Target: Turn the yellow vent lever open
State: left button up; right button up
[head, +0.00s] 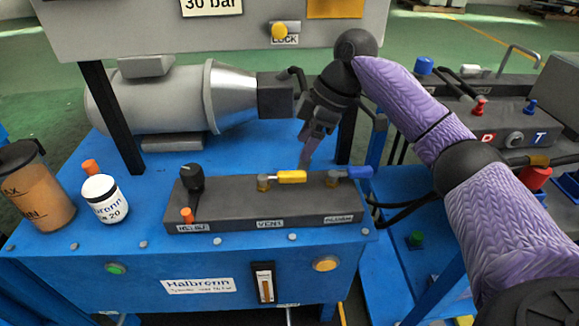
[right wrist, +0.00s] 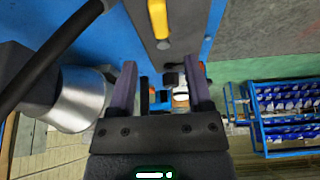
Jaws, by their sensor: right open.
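The yellow vent lever (head: 290,177) sits on top of the dark valve block (head: 215,213), above the label VENT (head: 270,224). Its handle points to the right from a brass fitting (head: 264,183), along the block. In the right wrist view a yellow handle (right wrist: 158,18) shows at the top edge, beyond the fingertips. My right gripper (head: 312,152) is just behind the block, near the yellow handle and apart from it. Its two fingers are spread with nothing gripped between them in the right wrist view (right wrist: 162,80). My left gripper is not in view.
A grey motor (head: 160,98) lies behind. A sign panel (head: 150,28) overhangs the back. A white can (head: 104,199) stands left.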

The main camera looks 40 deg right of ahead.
aim_at(289, 173)
jog(key=b+x, duration=0.4)
jog(key=x, duration=0.4)
jog(key=shift+s+d, duration=0.1)
jog(key=shift+d, duration=0.05)
jog(key=shift+r, duration=0.2)
jog(key=c, duration=0.3)
grip_shut()
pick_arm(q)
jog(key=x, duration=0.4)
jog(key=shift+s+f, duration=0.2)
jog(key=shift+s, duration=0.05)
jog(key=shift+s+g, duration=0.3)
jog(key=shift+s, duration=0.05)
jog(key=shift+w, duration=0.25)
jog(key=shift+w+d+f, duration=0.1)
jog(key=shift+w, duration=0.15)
